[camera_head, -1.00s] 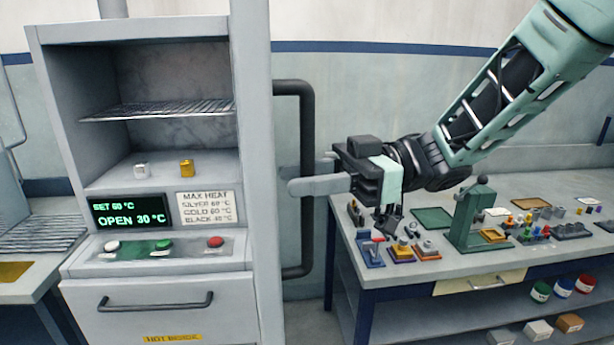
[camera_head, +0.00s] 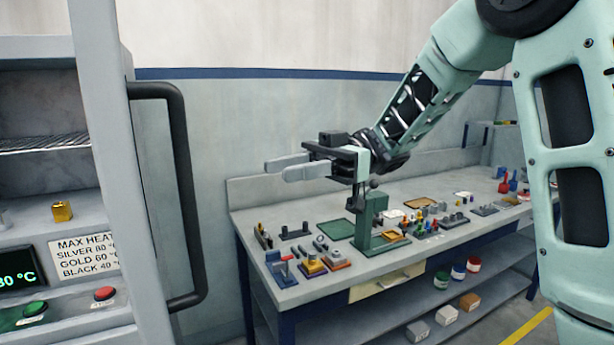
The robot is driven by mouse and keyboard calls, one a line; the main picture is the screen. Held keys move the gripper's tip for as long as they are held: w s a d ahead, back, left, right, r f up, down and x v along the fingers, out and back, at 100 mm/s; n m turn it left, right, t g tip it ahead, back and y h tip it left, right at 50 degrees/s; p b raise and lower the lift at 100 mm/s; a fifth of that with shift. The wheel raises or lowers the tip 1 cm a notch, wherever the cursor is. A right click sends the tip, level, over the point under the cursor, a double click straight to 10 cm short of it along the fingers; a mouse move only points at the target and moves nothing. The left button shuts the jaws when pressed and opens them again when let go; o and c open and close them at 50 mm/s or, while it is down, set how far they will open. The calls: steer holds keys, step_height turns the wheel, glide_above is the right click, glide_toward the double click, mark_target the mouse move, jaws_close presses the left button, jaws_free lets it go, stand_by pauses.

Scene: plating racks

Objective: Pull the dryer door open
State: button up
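The dryer door (camera_head: 108,135) is a tall grey panel at the left, seen nearly edge-on, standing open at the right side of the dryer (camera_head: 35,95). The chamber is exposed. The door's black bar handle (camera_head: 186,190) sticks out to the right. My gripper (camera_head: 276,170) is to the right of the handle, clear of it in the picture, with both pale fingers pointing left. The fingers are apart with nothing between them. The display (camera_head: 18,281) is cut off by the frame and shows 30 °C.
A gold block (camera_head: 62,210) sits inside the dryer below a wire shelf (camera_head: 45,144). A sign (camera_head: 85,257) and red button (camera_head: 104,293) are beneath. A grey workbench (camera_head: 290,290) with fixtures and small parts stands right, under my gripper. Wall space between handle and bench is clear.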

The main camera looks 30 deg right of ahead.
steer(key=shift+w+d, duration=0.2)
steer(key=shift+d, duration=1.15)
steer(key=shift+d, duration=0.1)
